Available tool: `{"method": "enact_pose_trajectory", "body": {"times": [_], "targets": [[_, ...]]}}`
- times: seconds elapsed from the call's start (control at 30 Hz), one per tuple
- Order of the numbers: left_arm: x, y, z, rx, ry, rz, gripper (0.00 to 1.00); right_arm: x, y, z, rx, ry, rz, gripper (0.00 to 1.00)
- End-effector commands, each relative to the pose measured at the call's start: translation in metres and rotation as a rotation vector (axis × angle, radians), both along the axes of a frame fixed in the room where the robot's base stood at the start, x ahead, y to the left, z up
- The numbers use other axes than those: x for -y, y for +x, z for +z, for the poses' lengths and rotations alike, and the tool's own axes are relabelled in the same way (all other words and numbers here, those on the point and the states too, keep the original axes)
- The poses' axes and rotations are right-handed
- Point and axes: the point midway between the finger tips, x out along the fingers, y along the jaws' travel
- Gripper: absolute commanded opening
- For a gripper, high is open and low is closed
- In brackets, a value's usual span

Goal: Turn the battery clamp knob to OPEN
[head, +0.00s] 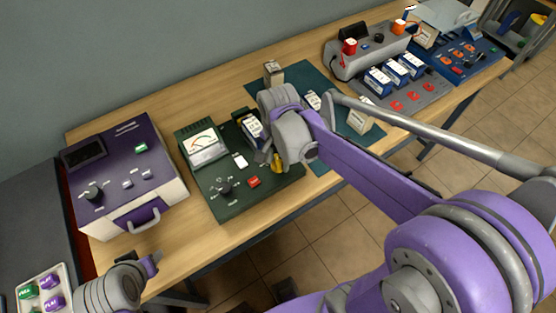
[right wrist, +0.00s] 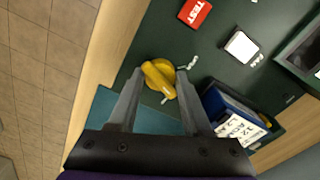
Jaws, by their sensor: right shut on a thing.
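The yellow clamp knob (right wrist: 160,78) is on the dark green tester panel (head: 228,205), beside a blue battery with a white label (right wrist: 232,122). In the head view the knob (head: 278,164) shows just below my right wrist. My right gripper (right wrist: 158,82) is shut on the knob, one finger on each side of it. Small white lettering is beside the knob, too small to read; the knob's grip points toward the lower right in the wrist view.
The tester also has a meter (head: 204,143), a black dial (head: 225,187) and a red TEST button (head: 254,182). A purple unit (head: 120,170) stands left. A charger with several batteries (head: 395,72) stands right.

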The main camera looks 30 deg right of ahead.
Motion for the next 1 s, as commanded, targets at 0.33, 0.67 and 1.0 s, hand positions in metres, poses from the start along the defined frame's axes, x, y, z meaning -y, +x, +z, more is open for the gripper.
{"method": "enact_pose_trajectory", "body": {"times": [0.33,0.67,1.0], "targets": [[0.000,-0.003,-0.008,-0.005,0.000,0.000,0.50,0.000,0.000,0.000,0.000,0.000,0.328,0.00],[0.000,-0.004,-0.013,-0.008,0.000,0.000,0.50,0.000,0.000,0.000,0.001,-0.001,0.641,0.00],[0.000,-0.005,-0.016,-0.010,0.000,0.000,0.50,0.000,0.000,0.000,0.001,0.000,0.931,0.00]]}}
